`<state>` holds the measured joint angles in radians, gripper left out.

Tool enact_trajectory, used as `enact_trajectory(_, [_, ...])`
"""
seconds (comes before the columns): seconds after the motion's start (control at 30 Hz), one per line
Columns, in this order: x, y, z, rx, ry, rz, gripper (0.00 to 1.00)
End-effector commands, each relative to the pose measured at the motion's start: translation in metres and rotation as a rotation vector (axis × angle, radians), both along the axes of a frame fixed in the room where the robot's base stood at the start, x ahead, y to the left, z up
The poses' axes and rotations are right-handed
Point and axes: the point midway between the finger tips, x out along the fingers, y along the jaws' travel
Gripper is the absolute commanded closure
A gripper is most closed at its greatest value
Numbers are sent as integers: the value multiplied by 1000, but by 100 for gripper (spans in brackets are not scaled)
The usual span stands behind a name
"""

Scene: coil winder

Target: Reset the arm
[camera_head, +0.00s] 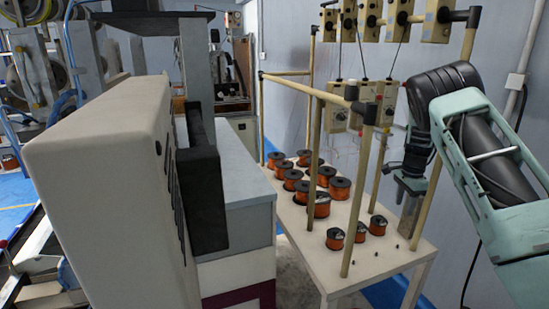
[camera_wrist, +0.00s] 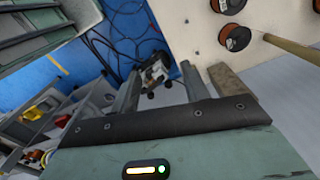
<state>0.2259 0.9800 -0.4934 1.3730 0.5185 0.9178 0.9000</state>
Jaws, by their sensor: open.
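My arm (camera_head: 490,150) reaches in from the right side of the head view, bent with its end hanging down. My gripper (camera_head: 408,205) points downward at the right edge of the spool table (camera_head: 335,277), beside a wooden post of its frame. In the wrist view my gripper (camera_wrist: 161,75) shows its fingers spread apart. The table's pale top also shows in the wrist view (camera_wrist: 190,30), with copper wire spools (camera_wrist: 235,37) at the upper right, apart from the fingers.
Several copper spools (camera_head: 338,187) stand on the table inside a wooden frame (camera_head: 313,150). Tensioner boxes (camera_head: 437,20) hang above. A large beige machine housing (camera_head: 100,150) fills the left. A wall (camera_head: 290,40) stands behind. Dark cables (camera_wrist: 125,45) lie on the blue floor.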

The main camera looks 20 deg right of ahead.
Motion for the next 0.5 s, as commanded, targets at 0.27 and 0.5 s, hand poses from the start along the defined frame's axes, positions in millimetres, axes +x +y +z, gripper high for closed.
enact_trajectory(0.27, [-15, 46, 32, 5, -30, 196, 54])
enact_trajectory(0.5, [-70, 154, 82, -18, -87, 716, 54])
